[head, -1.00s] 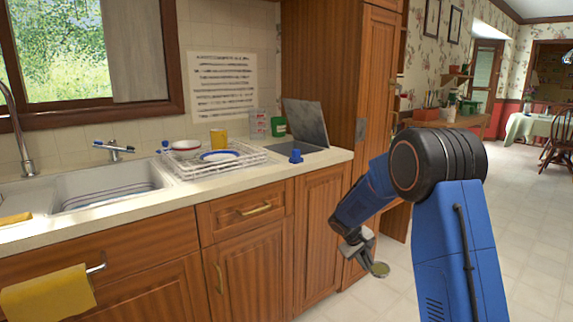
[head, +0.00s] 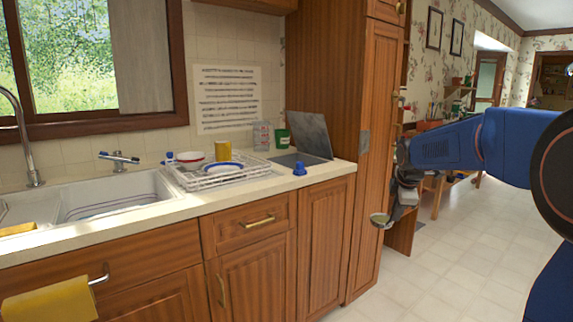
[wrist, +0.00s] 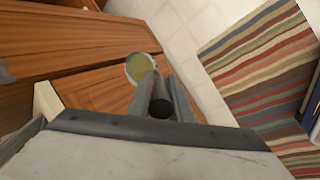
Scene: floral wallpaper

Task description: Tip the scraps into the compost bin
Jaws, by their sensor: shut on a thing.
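My gripper (head: 403,193) is shut on the dark handle (wrist: 160,105) of a small round scoop or pan. The scoop's shallow round head (head: 380,220) has a pale rim and greenish-brown contents, perhaps the scraps; it also shows in the wrist view (wrist: 141,67). It hangs over the floor beside the tall cabinet, below counter height. No bin is clearly marked. A grey panel (head: 314,134) stands tilted up at the right end of the counter, behind a flat grey area (head: 291,160); I cannot tell whether this is the compost bin's lid.
A dish rack (head: 232,180), a blue object (head: 300,168) and a green container (head: 282,139) are on the counter (head: 150,222). The tiled floor (head: 440,270) is open; a striped rug (wrist: 262,65) lies there.

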